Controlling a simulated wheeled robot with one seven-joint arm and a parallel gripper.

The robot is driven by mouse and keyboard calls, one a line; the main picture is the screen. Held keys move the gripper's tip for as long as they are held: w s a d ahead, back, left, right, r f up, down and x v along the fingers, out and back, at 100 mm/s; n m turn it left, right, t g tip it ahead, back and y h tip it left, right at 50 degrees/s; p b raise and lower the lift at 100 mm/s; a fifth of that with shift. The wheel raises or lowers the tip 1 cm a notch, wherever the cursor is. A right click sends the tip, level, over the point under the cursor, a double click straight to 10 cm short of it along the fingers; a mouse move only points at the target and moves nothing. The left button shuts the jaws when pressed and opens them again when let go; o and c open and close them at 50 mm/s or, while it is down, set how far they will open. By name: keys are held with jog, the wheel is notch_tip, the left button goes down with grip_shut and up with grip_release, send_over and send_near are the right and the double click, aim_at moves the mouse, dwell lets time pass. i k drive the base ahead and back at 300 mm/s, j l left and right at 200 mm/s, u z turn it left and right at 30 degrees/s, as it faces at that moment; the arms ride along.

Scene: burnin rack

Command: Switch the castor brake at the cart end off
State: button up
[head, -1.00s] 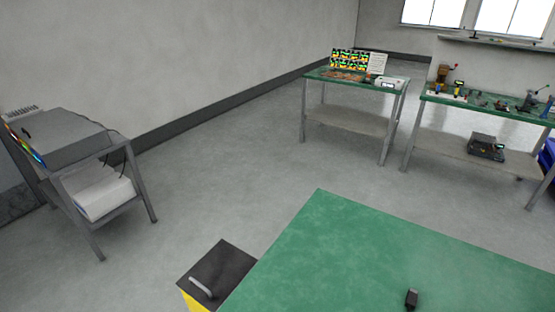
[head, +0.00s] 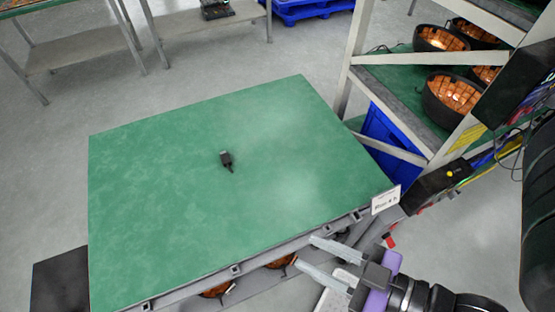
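The green-topped cart or bench (head: 180,190) fills the middle of the head view, with a white label plate (head: 385,199) at its right corner. A small red part (head: 389,240) shows below that corner, beside the frame; I cannot tell whether it is the castor brake or how it is set. My gripper (head: 308,254) is at the lower right, just off the near edge of the green top. Its two pale fingers are apart, with nothing seen between them. The castors are not clearly visible.
A small black connector-like object (head: 226,160) lies on the green top. A metal rack (head: 354,50) at right holds several dark bowls (head: 452,97) with orange contents. A blue bin (head: 388,135) stands under its shelf. Open floor (head: 200,75) lies beyond the cart.

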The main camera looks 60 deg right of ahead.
aim_at(390, 243)
jog(key=k+l+z, duration=0.1)
jog(key=k+z, duration=0.15)
jog(key=k, duration=0.4)
jog(key=z, duration=0.45)
jog(key=j+z, duration=0.15)
jog(key=z, duration=0.7)
jog(key=k+z, duration=0.1)
jog(key=z, duration=0.35)
jog(key=k+j+z, duration=0.15)
jog(key=k+j, duration=0.25)
jog(key=j, duration=0.1)
